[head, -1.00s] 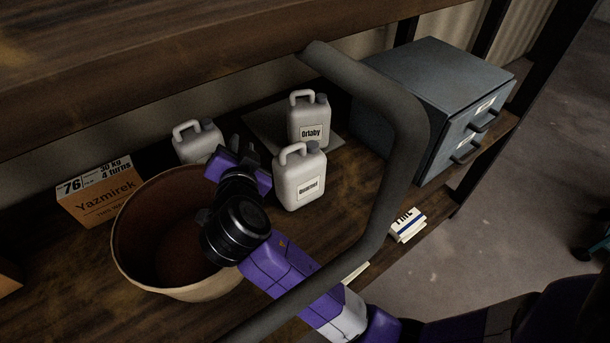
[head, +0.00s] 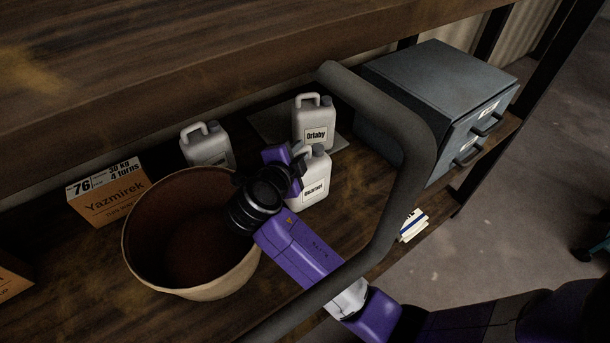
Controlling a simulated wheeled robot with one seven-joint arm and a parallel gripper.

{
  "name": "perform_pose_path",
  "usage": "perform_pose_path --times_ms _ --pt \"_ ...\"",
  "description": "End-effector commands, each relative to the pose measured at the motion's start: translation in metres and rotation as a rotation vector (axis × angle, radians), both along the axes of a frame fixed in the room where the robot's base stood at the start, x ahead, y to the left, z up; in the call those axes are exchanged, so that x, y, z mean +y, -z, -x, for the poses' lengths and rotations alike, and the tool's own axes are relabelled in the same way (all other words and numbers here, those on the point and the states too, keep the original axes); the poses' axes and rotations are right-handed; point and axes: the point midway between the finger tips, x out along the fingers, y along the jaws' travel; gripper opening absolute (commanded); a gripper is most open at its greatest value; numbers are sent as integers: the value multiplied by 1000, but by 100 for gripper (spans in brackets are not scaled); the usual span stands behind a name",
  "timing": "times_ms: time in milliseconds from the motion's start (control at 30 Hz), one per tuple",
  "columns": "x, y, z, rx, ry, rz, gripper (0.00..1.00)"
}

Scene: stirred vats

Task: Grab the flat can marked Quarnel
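The can labelled Quarnel (head: 317,172) is a pale, flat-sided jug with a dark cap, upright on the wooden shelf. My gripper (head: 293,158) is at its upper left side and covers part of its handle and left edge. I cannot tell whether they touch. The fingers are mostly hidden behind the purple and black wrist, so their opening does not show. A similar can labelled Ortaby (head: 315,118) stands just behind it on a grey plate. A third pale can (head: 205,146) stands further left, its label not readable.
A wide tan tub (head: 140,250) stands open below and left of my wrist. An orange Yazmirek box (head: 108,200) is at left. A grey drawer cabinet (head: 420,90) stands at right. A thick dark curved bar (head: 415,150) crosses in front. A small white packet (head: 412,225) lies near the shelf edge.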

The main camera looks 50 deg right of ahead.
Motion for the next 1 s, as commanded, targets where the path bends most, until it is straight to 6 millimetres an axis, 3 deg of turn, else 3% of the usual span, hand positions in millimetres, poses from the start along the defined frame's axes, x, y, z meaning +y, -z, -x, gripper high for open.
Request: perform_pose_path --times_ms 133,367,400,500,1000 --pt "-12 5 -4 1 0 1 21" --pt "-13 7 -5 0 -2 1 21" --pt "-13 7 -5 0 -2 1 20" --pt "-13 7 -5 0 -2 1 0" --pt "-13 7 -5 1 -1 0 0"
